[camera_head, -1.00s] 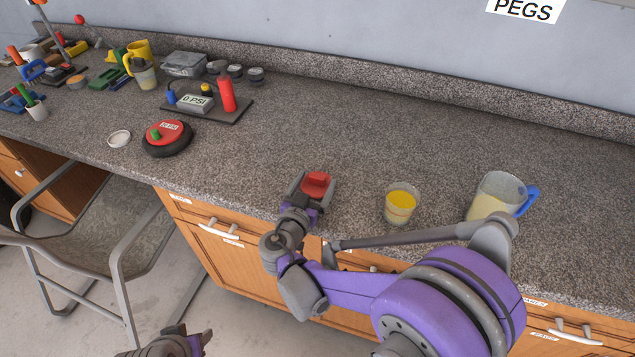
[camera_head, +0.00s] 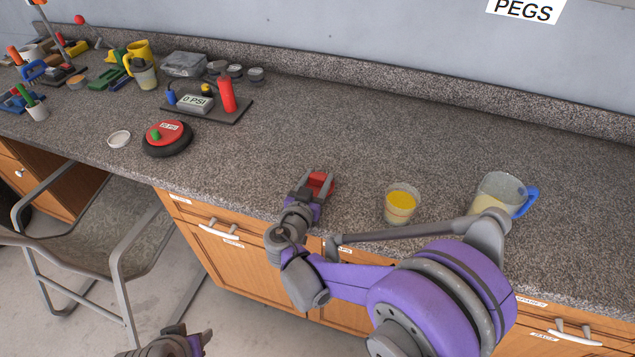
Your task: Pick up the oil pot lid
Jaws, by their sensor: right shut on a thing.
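A small red piece (camera_head: 324,186), which I take for the oil pot lid, is at the front of the counter. My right gripper (camera_head: 319,184) is shut on it, and its fingers and wrist hide part of it. I cannot tell whether the lid touches the counter. A clear cup of yellow liquid (camera_head: 401,203) stands upright to its right. My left gripper (camera_head: 190,341) shows only partly at the bottom edge, away from the counter; its jaws are unclear.
A clear jug with a blue handle (camera_head: 497,192) stands at the right. A red and black round device (camera_head: 167,138), a white ring (camera_head: 119,139) and a dark gauge board (camera_head: 207,107) lie left. The counter behind my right gripper is clear. A chair (camera_head: 90,205) stands in front.

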